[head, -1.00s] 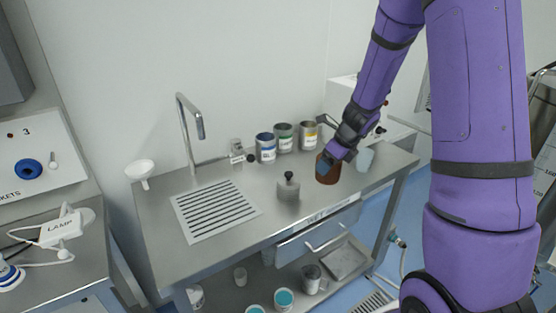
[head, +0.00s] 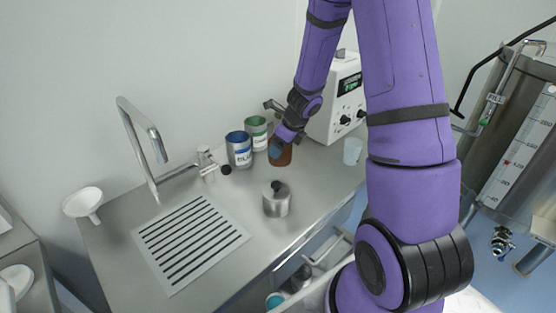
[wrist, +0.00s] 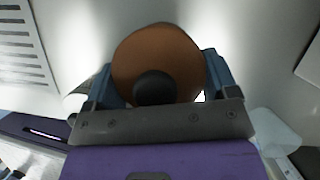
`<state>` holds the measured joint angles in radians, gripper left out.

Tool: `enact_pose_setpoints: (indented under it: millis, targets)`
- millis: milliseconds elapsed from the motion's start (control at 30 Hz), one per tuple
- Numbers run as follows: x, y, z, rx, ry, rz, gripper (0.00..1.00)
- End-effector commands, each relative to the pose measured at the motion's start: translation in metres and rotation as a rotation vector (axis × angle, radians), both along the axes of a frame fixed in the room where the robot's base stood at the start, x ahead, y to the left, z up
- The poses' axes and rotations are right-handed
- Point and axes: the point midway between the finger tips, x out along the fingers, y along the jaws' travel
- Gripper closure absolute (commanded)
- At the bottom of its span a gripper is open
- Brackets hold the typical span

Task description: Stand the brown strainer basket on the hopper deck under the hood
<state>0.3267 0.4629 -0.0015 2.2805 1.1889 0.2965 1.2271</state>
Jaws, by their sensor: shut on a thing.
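The brown strainer basket (head: 281,154) is between the fingers of my gripper (head: 287,137), above or on the back right of the steel bench. I cannot tell whether its base touches the bench. In the wrist view the basket (wrist: 158,50) is a round brown shape with a finger of my gripper (wrist: 160,82) on each side. A dark round knob covers part of its near side. No hopper deck or hood can be made out in the current views.
Labelled cans (head: 239,150) stand just left of the basket, and a white instrument box (head: 340,100) stands behind it. A pale cup (head: 352,150) is to its right. A lidded metal pot (head: 276,200) stands in front. A graduated tank (head: 510,150) is at far right.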

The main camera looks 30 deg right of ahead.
Motion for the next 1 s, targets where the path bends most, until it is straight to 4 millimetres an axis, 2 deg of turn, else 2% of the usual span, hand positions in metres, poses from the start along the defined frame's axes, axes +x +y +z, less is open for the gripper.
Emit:
enact_pose_setpoints:
  millis: [600,1000]
  targets:
    - [0.0,0.0,-0.049,0.001,0.001,-0.001,0.47]
    - [0.0,0.0,-0.053,0.0,0.0,0.0,0.47]
